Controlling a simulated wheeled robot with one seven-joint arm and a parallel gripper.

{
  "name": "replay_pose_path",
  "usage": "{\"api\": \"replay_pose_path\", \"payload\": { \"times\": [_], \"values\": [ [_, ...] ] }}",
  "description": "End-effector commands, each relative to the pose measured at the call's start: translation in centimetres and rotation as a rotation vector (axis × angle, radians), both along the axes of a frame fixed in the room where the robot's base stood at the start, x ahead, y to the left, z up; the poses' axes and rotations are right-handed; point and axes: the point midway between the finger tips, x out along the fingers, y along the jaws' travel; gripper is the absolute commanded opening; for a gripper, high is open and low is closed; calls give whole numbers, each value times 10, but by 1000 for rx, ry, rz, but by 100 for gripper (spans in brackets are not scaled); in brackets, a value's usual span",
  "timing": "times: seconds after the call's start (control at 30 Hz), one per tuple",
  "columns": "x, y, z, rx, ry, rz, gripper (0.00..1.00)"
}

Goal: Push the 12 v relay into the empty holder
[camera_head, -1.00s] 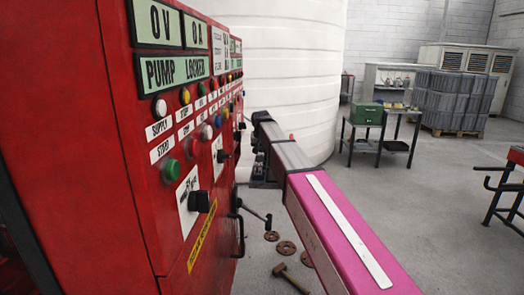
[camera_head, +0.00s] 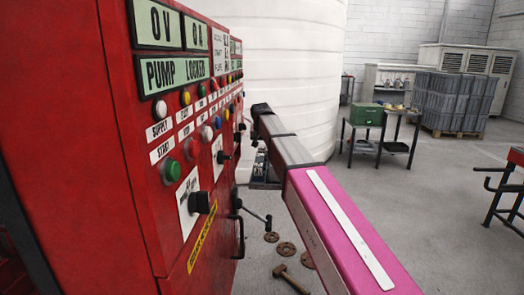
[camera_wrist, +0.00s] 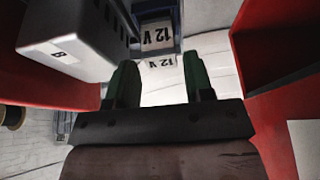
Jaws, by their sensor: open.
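My gripper (camera_wrist: 160,66) shows in the wrist view with two dark green fingers spread apart and nothing clasped between them. Just beyond the fingertips is a blue-edged part with a white label reading 12 V upside down, which looks like the 12 V relay (camera_wrist: 158,36). I cannot tell whether the relay touches the fingers. The empty holder cannot be made out clearly. In the head view, the arm's far end hides most of the relay area.
A grey vented box (camera_wrist: 78,36) is close on the left in the wrist view, and a red panel wall (camera_wrist: 276,45) is on the right. In the head view, the red pump cabinet (camera_head: 110,200) with protruding knobs stands left of my arm. A white tank (camera_head: 295,60) is behind.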

Motion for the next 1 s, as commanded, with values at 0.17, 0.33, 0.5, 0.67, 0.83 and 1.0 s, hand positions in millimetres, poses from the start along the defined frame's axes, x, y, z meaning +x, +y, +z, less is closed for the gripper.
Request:
{"api": "replay_pose_path", "payload": {
  "times": [0.17, 0.33, 0.5, 0.67, 0.83, 1.0],
  "values": [
    [-14, 0, 33, 1, -2, 0, 48],
    [-24, 1, 56, 0, -1, 0, 48],
    [-29, 1, 69, 0, 0, 0, 48],
    [-30, 1, 72, 0, 0, 0, 48],
    [-30, 1, 72, 0, 0, 0, 48],
    [-30, 1, 72, 0, 0, 0, 48]
  ]
}}
